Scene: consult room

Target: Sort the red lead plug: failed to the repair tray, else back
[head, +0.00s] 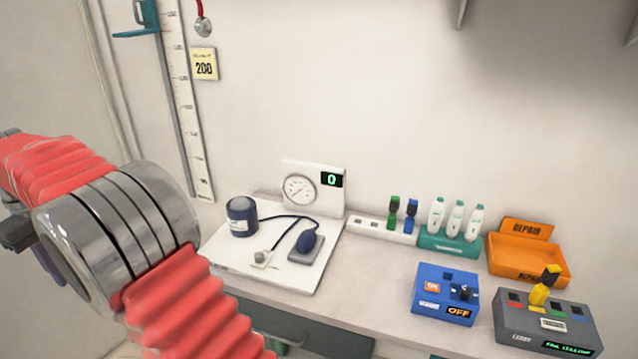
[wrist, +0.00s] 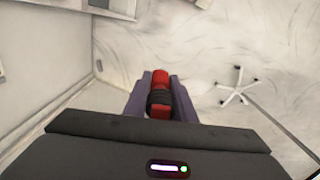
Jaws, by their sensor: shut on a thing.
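My gripper (wrist: 160,94) is shut on the red lead plug (wrist: 161,79), which has a dark band, between its purple fingers in the wrist view. In the head view the plug cannot be made out. The orange repair tray (head: 520,269) is at the far right and looks empty. A white rack (head: 375,231) holds a green plug (head: 393,212) and a blue plug (head: 410,215), with free sockets at its left. The grey lead tester (head: 510,327) has a yellow plug (head: 541,290) standing in it. Its small green screen (head: 568,348) seems to read "FAIL YELLOW".
A blue switch box (head: 432,283) shows "OFF". White bottles (head: 456,217) stand in a teal holder (head: 447,243) by the tray. A white board (head: 235,262) holds a blood-pressure cuff and bulb. My arm covers the left. A white chair base (wrist: 238,90) is on the floor.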

